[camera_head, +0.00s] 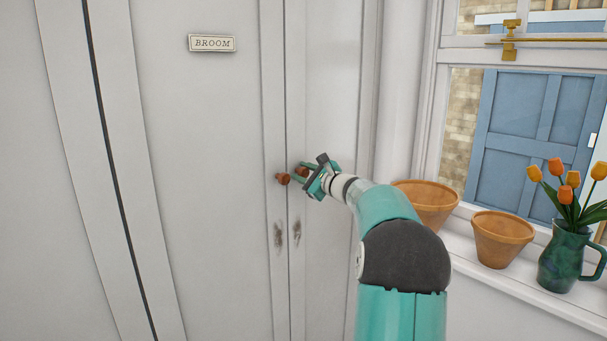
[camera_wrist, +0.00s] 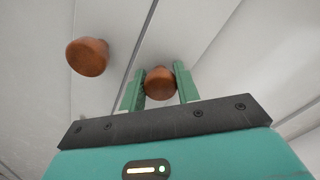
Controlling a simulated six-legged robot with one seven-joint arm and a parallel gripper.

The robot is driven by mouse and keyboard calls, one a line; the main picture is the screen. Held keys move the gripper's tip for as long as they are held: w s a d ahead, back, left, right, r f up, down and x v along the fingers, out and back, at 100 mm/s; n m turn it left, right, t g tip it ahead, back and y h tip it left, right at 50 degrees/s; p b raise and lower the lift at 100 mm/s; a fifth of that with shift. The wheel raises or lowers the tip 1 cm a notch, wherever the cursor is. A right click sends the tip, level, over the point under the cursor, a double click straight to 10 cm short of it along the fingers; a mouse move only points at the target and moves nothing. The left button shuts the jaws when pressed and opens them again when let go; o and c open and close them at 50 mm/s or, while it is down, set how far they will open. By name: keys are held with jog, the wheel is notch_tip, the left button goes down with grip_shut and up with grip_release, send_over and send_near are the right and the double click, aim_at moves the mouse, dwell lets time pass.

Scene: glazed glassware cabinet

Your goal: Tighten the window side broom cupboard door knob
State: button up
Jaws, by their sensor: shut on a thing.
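The broom cupboard has two pale doors, with a "BROOM" plate (camera_head: 212,43) on the left one. The window side door (camera_head: 330,95) is the right one, and its round brown wooden knob (camera_head: 302,172) sits near the gap between the doors. My gripper (camera_head: 305,173) is shut on that knob. In the wrist view, the knob (camera_wrist: 160,82) lies between the two green fingers (camera_wrist: 158,88). The left door's matching knob (camera_head: 283,178) is free, just left of my gripper; it also shows in the wrist view (camera_wrist: 87,57). The knob's fixing is hidden.
Dark scuffs (camera_head: 297,231) mark both doors below the knobs. At the right, the window sill (camera_head: 520,290) holds two terracotta pots (camera_head: 502,240) and a green jug (camera_head: 567,257) of orange tulips, close to my arm. The space before the left door is clear.

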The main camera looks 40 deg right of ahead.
jog(key=m, duration=0.4)
jog(key=shift+m, duration=0.3)
jog(key=m, duration=0.4)
jog(key=shift+m, duration=0.3)
jog(key=o, duration=1)
jog(key=shift+c, duration=0.2)
jog(key=s, duration=1.3)
jog(key=shift+s+d, duration=0.25)
jog(key=shift+s, duration=0.15)
